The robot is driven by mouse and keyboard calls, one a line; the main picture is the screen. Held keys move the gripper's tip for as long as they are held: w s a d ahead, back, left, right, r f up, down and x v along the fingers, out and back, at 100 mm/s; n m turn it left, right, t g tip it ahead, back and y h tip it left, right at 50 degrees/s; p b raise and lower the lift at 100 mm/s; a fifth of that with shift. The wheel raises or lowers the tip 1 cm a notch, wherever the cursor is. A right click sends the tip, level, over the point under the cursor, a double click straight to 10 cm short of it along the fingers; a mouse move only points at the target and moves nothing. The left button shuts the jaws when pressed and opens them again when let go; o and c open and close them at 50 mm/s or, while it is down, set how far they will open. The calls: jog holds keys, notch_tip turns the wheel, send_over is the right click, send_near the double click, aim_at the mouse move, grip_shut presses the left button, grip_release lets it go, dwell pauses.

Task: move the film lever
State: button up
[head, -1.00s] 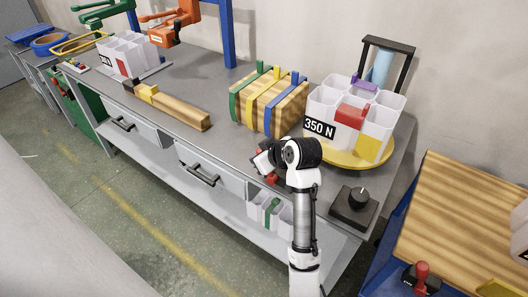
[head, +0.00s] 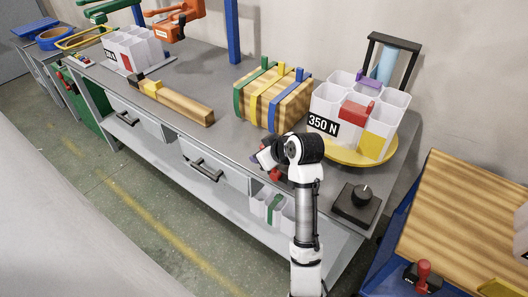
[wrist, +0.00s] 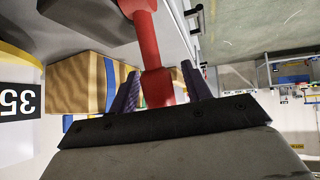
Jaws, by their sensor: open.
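A red lever (wrist: 148,50) with a thick round shaft hangs from a dark block (wrist: 85,8) in the wrist view. I take it to be the film lever. My gripper (wrist: 162,88) is open, with its two purple-grey fingers on either side of the lever's end. I cannot tell whether either finger touches it. In the head view a bit of red (head: 275,174) shows beside my gripper at the bench's front edge; my wrist hides most of the lever there.
The grey bench (head: 225,137) holds a strapped wooden block (head: 257,108), a white bin cluster marked 350 N (head: 323,124) on a yellow disc (head: 360,157), and a dark knob box (head: 355,205). Another red lever (head: 424,270) stands on the blue-framed table at right.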

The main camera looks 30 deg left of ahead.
jog(key=v, duration=1.3)
jog(key=shift+d+r, duration=0.2)
jog(key=shift+r, duration=0.15)
jog(key=shift+s, duration=0.15)
